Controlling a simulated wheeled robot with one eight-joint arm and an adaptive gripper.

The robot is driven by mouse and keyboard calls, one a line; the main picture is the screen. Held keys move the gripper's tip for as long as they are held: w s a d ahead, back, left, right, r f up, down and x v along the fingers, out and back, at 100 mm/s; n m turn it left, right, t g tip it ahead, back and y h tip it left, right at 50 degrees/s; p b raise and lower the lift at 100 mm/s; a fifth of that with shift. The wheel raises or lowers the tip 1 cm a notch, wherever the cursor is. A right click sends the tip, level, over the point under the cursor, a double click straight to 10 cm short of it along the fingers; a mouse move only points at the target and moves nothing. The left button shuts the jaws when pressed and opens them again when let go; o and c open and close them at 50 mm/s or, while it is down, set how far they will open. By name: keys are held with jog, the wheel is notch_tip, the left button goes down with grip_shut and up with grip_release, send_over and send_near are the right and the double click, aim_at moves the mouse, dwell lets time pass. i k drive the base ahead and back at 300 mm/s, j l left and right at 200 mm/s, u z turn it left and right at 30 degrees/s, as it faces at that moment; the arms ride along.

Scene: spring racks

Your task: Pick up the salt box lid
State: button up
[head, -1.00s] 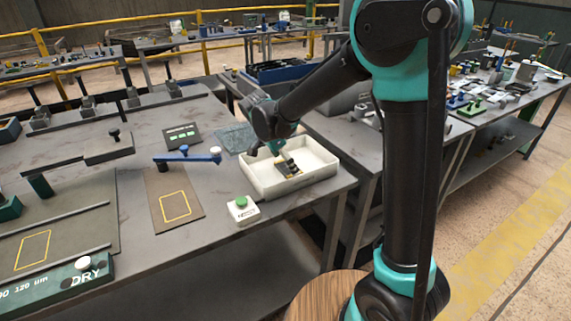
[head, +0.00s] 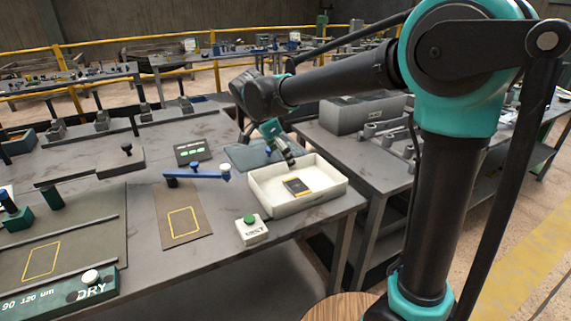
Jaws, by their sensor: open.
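A flat blue-grey plate with a small dark blue knob, which looks like the salt box lid (head: 242,161), lies on the table just behind the white box. The open white box (head: 300,202) stands near the table's right end, with a pale filling. A small dark piece with a yellow edge (head: 297,187) lies in it. My gripper (head: 288,160) is open and points down near the box's back left rim, just right of the plate and its knob. It seems to hold nothing. Its fingertips are small and dark, and I cannot tell its exact height.
A white block with a green button (head: 251,229) stands in front of the box. A blue bar (head: 196,174) and a dark panel with green labels (head: 194,152) are to the left. A brown mat with a yellow outline (head: 183,215) lies bare nearby.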

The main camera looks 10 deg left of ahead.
aim_at(256, 155)
jog(key=i+u, duration=0.25)
jog(key=u, duration=0.15)
jog(key=i+u, duration=0.2)
jog(key=u, duration=0.15)
